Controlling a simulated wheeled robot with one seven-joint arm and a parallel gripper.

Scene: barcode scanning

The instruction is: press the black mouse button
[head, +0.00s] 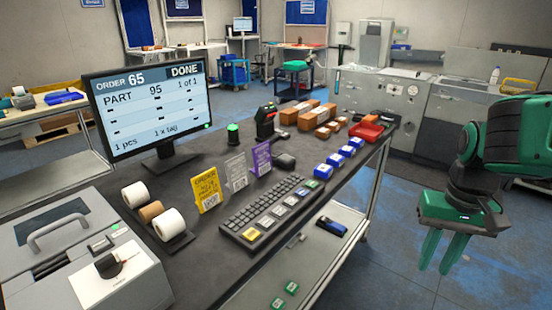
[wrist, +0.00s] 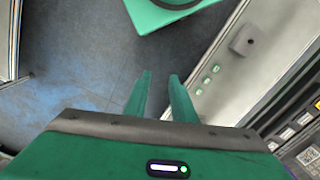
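A small black mouse-like object (head: 285,161) lies on the dark desk, behind the keyboard and right of the purple card. It is small in the head view, and its buttons cannot be made out. I do not see it in the wrist view. My gripper (head: 436,268) hangs right of the desk, over the floor, with its green fingers pointing down. The fingers also show in the wrist view (wrist: 160,76), apart with a gap and nothing between them.
A keyboard (head: 272,209) lies along the desk's front. Yellow (head: 206,190), grey (head: 236,172) and purple (head: 261,158) cards stand behind it. Several blue boxes (head: 334,164), a red tray (head: 366,132) and brown boxes (head: 294,112) are right. The monitor (head: 150,105) reads "DONE".

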